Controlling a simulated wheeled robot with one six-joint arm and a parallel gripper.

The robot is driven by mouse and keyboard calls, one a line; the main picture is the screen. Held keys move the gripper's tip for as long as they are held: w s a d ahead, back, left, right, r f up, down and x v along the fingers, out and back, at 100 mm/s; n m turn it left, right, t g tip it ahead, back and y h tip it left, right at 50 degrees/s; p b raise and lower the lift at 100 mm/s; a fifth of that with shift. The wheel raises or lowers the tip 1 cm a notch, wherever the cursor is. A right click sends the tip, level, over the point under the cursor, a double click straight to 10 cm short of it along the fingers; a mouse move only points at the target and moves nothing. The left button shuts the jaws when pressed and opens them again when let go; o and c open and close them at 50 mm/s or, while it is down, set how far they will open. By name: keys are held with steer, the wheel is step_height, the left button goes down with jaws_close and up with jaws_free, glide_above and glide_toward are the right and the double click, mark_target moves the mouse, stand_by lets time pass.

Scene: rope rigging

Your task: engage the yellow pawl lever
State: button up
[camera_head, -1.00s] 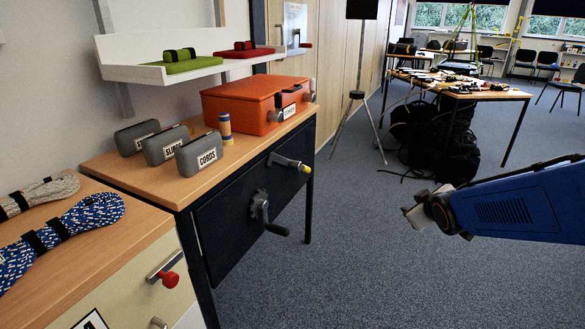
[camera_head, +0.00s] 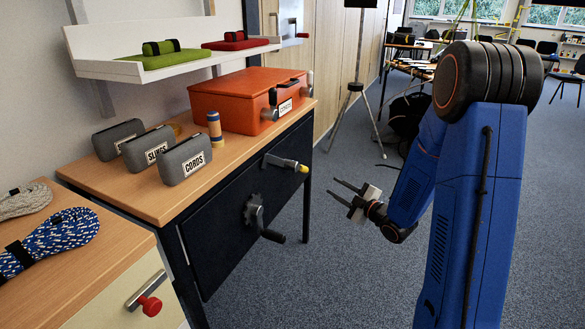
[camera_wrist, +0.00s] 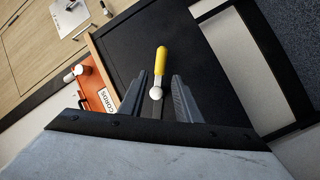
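The yellow pawl lever (camera_head: 301,168) is on the upper right of the dark front panel (camera_head: 238,203) under the wooden bench. It has a metal arm with a yellow tip. My gripper (camera_head: 344,192) is open and empty, to the right of the lever and apart from it. In the wrist view the yellow lever (camera_wrist: 160,62) shows between the two fingers of my gripper (camera_wrist: 160,82), seen along the fingers. A crank handle (camera_head: 262,219) is on the panel below and left of the lever.
An orange box (camera_head: 240,101) and grey cases (camera_head: 183,157) stand on the bench. A red knob (camera_head: 150,305) is on the cream drawer front at the lower left. A tripod (camera_head: 355,86) stands behind. The carpet right of the bench is clear around my gripper.

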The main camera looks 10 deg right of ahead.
mark_target(305, 171)
steer(key=shift+n+y, duration=0.3)
steer(key=shift+y, duration=0.3)
steer(key=x, duration=1.8)
steer(key=shift+a+f, duration=0.2)
steer(key=shift+a, duration=0.05)
jaws_close()
